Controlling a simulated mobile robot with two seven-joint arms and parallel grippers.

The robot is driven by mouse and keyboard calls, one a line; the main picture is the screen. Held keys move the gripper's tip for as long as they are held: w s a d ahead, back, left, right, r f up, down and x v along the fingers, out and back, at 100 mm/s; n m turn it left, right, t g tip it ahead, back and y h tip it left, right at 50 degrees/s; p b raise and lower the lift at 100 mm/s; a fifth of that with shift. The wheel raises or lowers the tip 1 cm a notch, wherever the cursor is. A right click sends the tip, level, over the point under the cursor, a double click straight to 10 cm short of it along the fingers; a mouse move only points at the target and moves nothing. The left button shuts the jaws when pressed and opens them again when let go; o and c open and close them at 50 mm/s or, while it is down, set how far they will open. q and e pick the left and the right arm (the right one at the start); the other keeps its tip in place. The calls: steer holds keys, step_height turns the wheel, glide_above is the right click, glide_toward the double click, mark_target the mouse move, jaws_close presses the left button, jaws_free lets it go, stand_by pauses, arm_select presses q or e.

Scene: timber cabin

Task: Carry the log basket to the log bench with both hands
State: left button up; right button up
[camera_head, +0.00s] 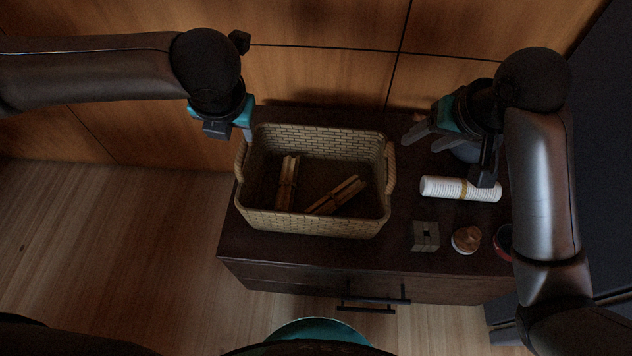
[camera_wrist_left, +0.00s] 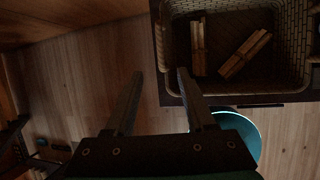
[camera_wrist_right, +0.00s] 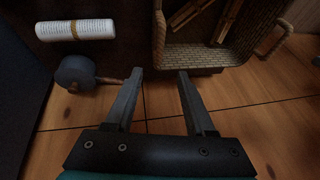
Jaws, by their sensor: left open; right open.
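The log basket (camera_head: 315,222) is a woven tan basket on a dark wooden cabinet, with a rope-like handle at each short end. Two tied bundles of wood (camera_head: 287,183) lie inside it. My left gripper (camera_head: 246,132) is open and empty by the basket's back left corner, above and apart from the left handle (camera_head: 241,160). In the left wrist view its fingers (camera_wrist_left: 158,82) point at the floor beside the basket (camera_wrist_left: 166,40). My right gripper (camera_head: 412,142) is open and empty, right of the right handle (camera_head: 391,167). I cannot make out the log bench.
On the cabinet (camera_head: 300,253), right of the basket, are a white roll with a tan band (camera_head: 460,189), a grey block (camera_head: 425,236), a small brown-topped item (camera_head: 466,240) and a red item (camera_head: 503,240). A dark round pan-like item (camera_wrist_right: 76,72) lies near my right gripper. A wood wall stands behind.

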mark_target(240, 149)
arm_select(q)
steer(key=x, duration=1.5)
arm_select(e)
steer(key=x, duration=1.5)
steer(key=shift+f, duration=0.1)
arm_select(q)
steer(key=shift+c, duration=0.2)
arm_select(e)
steer(key=shift+c, duration=0.2)
arm_select(q)
jaws_close()
arm_select(e)
jaws_close()
arm_select(q)
steer(key=shift+w+a, duration=0.1)
